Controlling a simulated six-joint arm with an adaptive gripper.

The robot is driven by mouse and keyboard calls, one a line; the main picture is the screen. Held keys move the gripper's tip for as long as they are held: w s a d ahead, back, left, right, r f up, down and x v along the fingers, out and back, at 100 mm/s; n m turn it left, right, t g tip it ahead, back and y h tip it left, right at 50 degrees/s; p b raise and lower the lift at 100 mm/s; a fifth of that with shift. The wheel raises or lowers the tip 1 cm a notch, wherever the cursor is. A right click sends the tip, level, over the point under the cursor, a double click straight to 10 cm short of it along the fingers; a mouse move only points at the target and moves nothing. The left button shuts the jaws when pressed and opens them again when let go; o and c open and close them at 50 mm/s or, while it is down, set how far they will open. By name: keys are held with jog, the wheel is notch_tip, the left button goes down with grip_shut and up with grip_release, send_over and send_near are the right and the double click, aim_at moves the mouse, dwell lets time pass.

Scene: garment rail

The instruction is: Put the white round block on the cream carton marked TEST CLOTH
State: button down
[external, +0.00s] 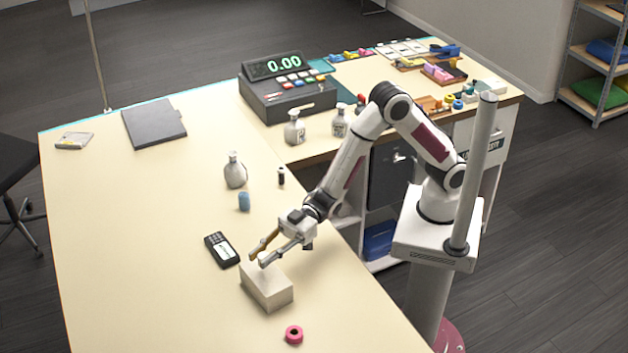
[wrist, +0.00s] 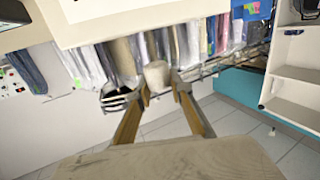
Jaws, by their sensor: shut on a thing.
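The cream carton (external: 267,288) sits on the counter near its front right edge. No lettering can be read on it. My gripper (external: 257,261) is at the carton's far upper edge, its fingers reaching down to the left. In the wrist view my gripper (wrist: 161,90) is shut on the white round block (wrist: 157,74), which shows between the fingertips. In the external view the block cannot be made out against the pale counter and carton. I cannot tell whether the block touches the carton.
A black card terminal (external: 222,250) lies just left of the carton. The counter's left side is mostly clear.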

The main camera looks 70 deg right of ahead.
aim_at(270, 269)
jog(key=shift+f, duration=1.85)
jog(key=shift+f, duration=0.15)
jog(key=c, duration=1.8)
grip_release()
jog(key=shift+v, duration=6)
